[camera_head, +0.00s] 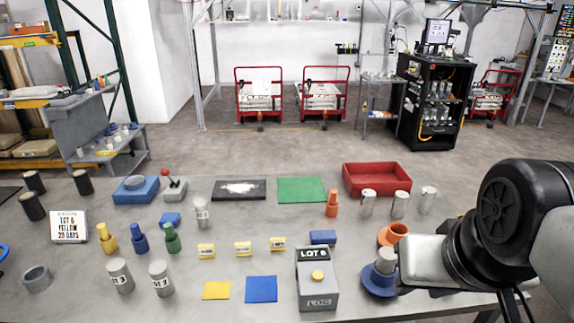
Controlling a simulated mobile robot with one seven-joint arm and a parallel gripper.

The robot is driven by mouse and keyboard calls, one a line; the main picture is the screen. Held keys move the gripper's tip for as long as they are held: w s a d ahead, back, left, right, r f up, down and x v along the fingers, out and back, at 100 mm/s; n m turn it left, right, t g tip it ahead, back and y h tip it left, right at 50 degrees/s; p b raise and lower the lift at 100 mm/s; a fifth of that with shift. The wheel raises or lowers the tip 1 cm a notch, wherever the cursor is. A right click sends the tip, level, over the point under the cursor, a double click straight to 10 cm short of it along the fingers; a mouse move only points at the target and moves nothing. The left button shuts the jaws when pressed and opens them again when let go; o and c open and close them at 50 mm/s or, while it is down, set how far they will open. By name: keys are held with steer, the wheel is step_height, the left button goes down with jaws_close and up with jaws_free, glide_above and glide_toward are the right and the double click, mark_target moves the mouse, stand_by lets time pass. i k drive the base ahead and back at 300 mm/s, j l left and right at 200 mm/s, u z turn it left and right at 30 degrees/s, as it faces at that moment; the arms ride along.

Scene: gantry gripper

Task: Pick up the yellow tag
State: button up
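A flat plain yellow square (216,290) lies nearer the front. My gripper (408,264) is at the right, over the table's right part and well apart from the tags. Its pale body shows side-on; its fingers are not clear, so I cannot tell if it is open or shut.
A grey LOT 6 box (318,292), a blue block (323,237), a blue flanged piece (376,281) and an orange cup (393,234) stand between the tags and my gripper. A blue square (261,289) lies in front. A sign (69,226) reads LOT 6 YELLOW 20 DAYS.

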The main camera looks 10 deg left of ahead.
mark_target(206, 250)
steer(key=j, duration=0.65)
steer(key=i+j, duration=0.15)
steer(key=j, duration=1.15)
steer(key=i, duration=0.1)
